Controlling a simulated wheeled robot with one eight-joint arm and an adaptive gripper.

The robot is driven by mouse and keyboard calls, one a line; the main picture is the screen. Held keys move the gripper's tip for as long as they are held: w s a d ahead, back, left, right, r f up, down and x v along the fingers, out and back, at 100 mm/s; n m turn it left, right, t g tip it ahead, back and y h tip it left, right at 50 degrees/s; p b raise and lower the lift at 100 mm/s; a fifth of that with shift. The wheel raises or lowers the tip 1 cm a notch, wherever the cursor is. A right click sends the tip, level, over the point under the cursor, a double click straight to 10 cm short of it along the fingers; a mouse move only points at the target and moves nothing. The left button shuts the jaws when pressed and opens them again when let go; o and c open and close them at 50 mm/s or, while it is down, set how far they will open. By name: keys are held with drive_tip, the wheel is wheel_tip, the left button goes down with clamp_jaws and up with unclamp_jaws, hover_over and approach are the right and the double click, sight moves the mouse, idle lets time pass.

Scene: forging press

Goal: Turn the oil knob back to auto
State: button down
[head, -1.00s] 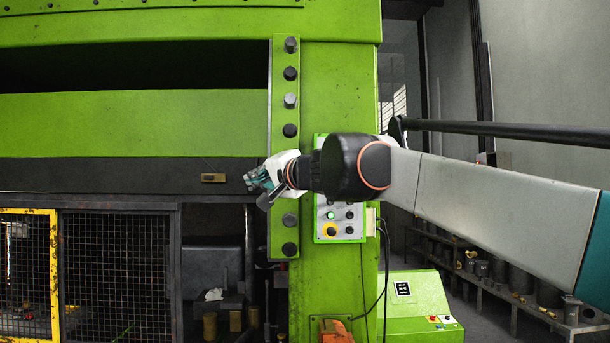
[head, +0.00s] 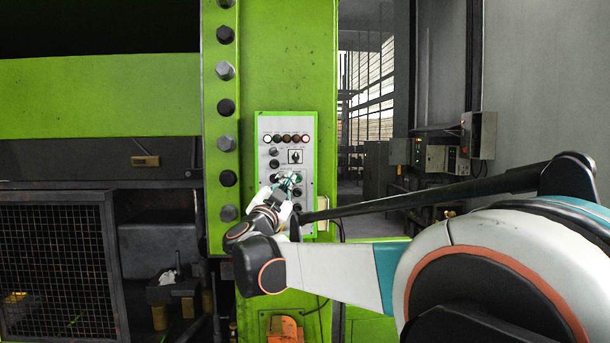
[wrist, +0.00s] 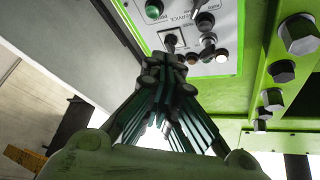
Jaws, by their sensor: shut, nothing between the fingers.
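The grey control panel (head: 287,150) is on the green press column. It carries a row of small lamps, a selector on a square white plate (head: 295,157) and several dark knobs. I cannot read which one is the oil knob. My gripper (head: 289,181) is at the panel's middle, below the square-plated selector, and hides some controls. In the wrist view my gripper (wrist: 166,62) is shut, with its green fingers together. Its tips are close to a small black switch on a square plate (wrist: 172,40); I cannot tell if they touch. A black knob (wrist: 205,22) is beside it.
A row of large bolts (head: 224,70) runs down the column left of the panel. A mesh guard (head: 65,265) stands at lower left. Grey electrical boxes (head: 435,158) are on the wall at right. An orange part (head: 285,328) is low on the column.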

drive_tip(key=w+p, duration=0.1)
drive_tip(key=w, duration=0.8)
drive_tip(key=shift+a+r, duration=0.35)
drive_tip(key=shift+a, duration=0.05)
idle(2.1)
drive_tip(key=shift+a+r, duration=0.2)
drive_tip(key=shift+a, duration=0.55)
idle(2.3)
drive_tip(key=shift+s+d+r, duration=0.15)
drive_tip(key=shift+d+r, duration=0.05)
drive_tip(key=b, duration=0.3)
approach(277, 175)
drive_tip(key=s+d+r, duration=0.2)
drive_tip(key=d+r, duration=0.2)
drive_tip(key=shift+s, duration=0.2)
